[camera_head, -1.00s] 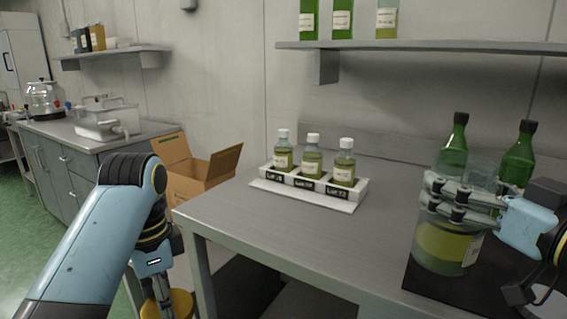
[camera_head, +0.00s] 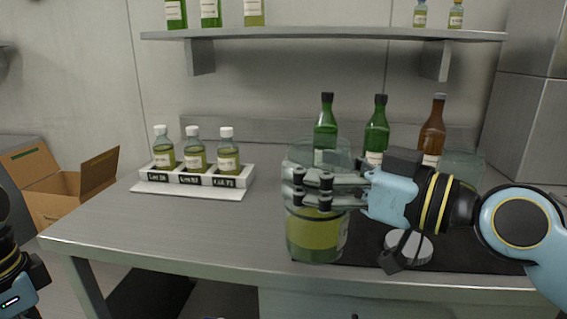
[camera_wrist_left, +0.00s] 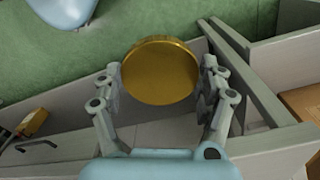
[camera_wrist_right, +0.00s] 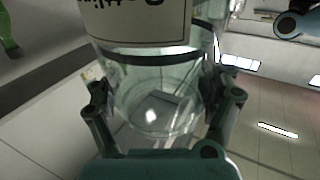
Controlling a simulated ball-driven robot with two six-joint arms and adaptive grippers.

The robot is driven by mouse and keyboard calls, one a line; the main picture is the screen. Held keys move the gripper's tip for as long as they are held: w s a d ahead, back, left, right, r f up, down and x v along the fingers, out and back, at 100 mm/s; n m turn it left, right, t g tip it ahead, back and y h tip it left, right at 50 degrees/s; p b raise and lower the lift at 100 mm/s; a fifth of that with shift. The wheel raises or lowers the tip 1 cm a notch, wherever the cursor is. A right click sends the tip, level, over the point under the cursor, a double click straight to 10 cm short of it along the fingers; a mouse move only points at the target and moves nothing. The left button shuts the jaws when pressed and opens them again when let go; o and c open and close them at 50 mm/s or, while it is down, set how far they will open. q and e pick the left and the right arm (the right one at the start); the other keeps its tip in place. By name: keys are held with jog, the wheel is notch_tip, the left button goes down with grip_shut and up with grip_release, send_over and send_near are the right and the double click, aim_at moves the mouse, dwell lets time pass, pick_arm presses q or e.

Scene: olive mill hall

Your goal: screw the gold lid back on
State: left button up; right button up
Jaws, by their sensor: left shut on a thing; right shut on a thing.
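The gold lid (camera_wrist_left: 160,72) is between the fingers of my left gripper (camera_wrist_left: 158,80), which is shut on its rim. In the left wrist view it hangs over a green floor beside the grey furniture. In the head view only part of my left arm shows at the lower left; the lid is out of sight there.
A white disc (camera_head: 408,246) lies on the black mat (camera_head: 450,256) right of the jar. Green bottles (camera_head: 376,130) and a brown bottle (camera_head: 432,130) stand behind. A white rack (camera_head: 205,180) holds small bottles on the left. The table's (camera_head: 150,225) front left is clear.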

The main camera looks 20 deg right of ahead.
jog(key=w+a+f+n+g+y, duration=0.1)
jog(key=w+a+n+g+y, duration=0.1)
jog(key=a+n+g+y, duration=0.6)
jog(key=a+g, duration=0.1)
jog(key=a, duration=0.6)
jog(key=shift+f, duration=0.4)
jog(key=shift+w, duration=0.1)
